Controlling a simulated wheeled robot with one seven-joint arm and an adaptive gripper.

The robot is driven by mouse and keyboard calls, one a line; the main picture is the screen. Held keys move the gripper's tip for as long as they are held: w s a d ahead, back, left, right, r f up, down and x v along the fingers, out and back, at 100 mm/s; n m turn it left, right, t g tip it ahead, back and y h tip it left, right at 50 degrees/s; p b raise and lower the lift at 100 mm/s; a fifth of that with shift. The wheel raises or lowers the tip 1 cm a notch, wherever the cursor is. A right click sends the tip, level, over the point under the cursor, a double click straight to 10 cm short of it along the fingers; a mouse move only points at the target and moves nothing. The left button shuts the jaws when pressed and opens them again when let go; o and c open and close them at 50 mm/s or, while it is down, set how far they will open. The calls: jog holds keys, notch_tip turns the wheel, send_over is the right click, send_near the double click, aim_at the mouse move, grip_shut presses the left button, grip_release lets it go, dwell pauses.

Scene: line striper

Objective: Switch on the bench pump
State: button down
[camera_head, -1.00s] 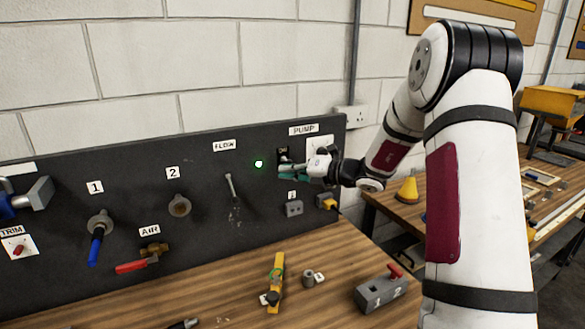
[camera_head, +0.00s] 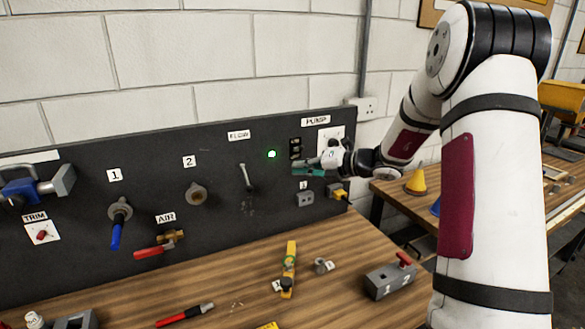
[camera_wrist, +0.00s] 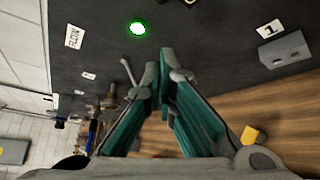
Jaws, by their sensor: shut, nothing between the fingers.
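The pump switch (camera_head: 295,148) is a small black unit on the dark panel, left of and below the PUMP label (camera_head: 316,121). A green light (camera_head: 272,154) glows to its left and also shows in the wrist view (camera_wrist: 138,28). I cannot read the switch's position. My gripper (camera_head: 296,168), with teal fingers, is just below the switch at the panel. In the wrist view its fingertips (camera_wrist: 166,70) are together and hold nothing. I cannot tell whether they touch the panel.
The FLOW lever (camera_head: 245,176) is left of the gripper. A grey socket (camera_head: 304,199) and yellow plug (camera_head: 338,192) are below. Valves and the red AIR handle (camera_head: 150,252) are farther left. The bench holds a yellow tool (camera_head: 289,268) and a grey block (camera_head: 388,281).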

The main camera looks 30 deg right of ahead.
jog(key=r+v, duration=0.1)
jog(key=v, duration=0.5)
jog(key=shift+r, duration=0.15)
dwell(0.3)
jog(key=s+a+r+n+g+h, duration=0.15)
jog(key=s+a+n+g, duration=0.25)
jog(key=s+a+n, duration=0.45)
jog(key=s+a+r+n+g+y, duration=0.1)
jog(key=s+a+r+n+g, duration=0.15)
jog(key=s+a+n, duration=0.6)
jog(key=s+a+n+h, duration=0.2)
jog(key=s+n+h, duration=0.5)
jog(key=s+n, duration=0.8)
jog(key=n, duration=0.9)
jog(key=shift+s+r, duration=0.2)
jog(key=shift+r, duration=0.1)
jog(key=c, duration=2.3)
grip_release()
